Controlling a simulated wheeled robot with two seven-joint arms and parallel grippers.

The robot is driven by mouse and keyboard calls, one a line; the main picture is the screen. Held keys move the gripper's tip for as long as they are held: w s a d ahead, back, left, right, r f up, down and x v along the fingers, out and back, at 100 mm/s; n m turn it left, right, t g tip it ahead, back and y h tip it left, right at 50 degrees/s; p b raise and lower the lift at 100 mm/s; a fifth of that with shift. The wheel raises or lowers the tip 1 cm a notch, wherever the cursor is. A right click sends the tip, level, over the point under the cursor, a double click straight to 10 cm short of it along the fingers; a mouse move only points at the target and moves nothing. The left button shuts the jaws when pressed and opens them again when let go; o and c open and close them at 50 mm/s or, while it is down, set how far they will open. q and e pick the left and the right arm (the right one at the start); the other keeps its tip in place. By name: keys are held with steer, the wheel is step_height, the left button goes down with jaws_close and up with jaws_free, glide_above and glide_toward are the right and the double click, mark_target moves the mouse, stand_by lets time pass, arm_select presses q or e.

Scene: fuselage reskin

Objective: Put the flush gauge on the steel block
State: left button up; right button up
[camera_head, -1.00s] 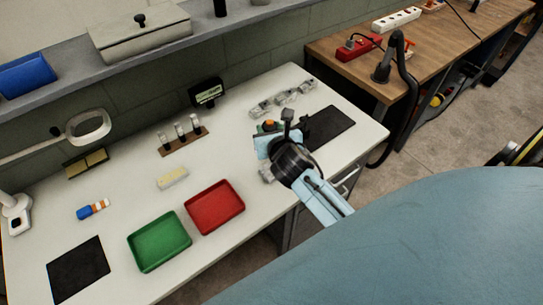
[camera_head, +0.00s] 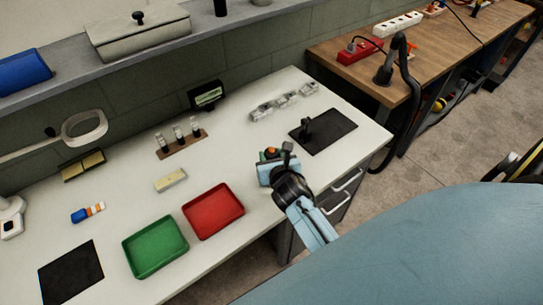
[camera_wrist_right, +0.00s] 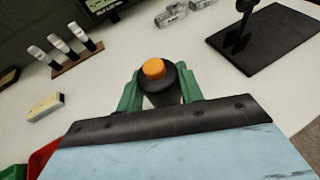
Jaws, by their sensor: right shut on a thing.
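My right gripper (camera_head: 270,155) is shut on a black round-bodied thing with an orange top, which looks like the flush gauge (camera_wrist_right: 154,70). In the right wrist view its green fingers (camera_wrist_right: 155,92) sit on either side of the body. The gripper is over the front right part of the white bench, right of the red tray. A small pale block (camera_head: 171,180) lies on the bench behind the trays, left of the gripper; it may be the steel block, but I cannot tell. It also shows in the right wrist view (camera_wrist_right: 45,107). My left gripper is not in view.
A red tray (camera_head: 241,206) and a green tray (camera_head: 183,238) stand at the front. A black mat (camera_head: 338,134) with an upright black stand (camera_head: 306,127) lies right. A wooden rack (camera_head: 182,145) holds three upright pieces. Clear bench lies between rack and gripper.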

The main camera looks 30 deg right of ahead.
steer(key=shift+f, duration=0.1)
steer(key=shift+f, duration=0.15)
steer(key=o, duration=1.2)
steer(key=shift+c, duration=0.2)
steer(key=shift+s+r, duration=0.2)
steer(key=shift+r, duration=0.15)
steer(key=p+v, duration=0.1)
steer(key=v, duration=1)
steer(key=shift+s, duration=0.25)
steer(key=shift+a+r, duration=0.1)
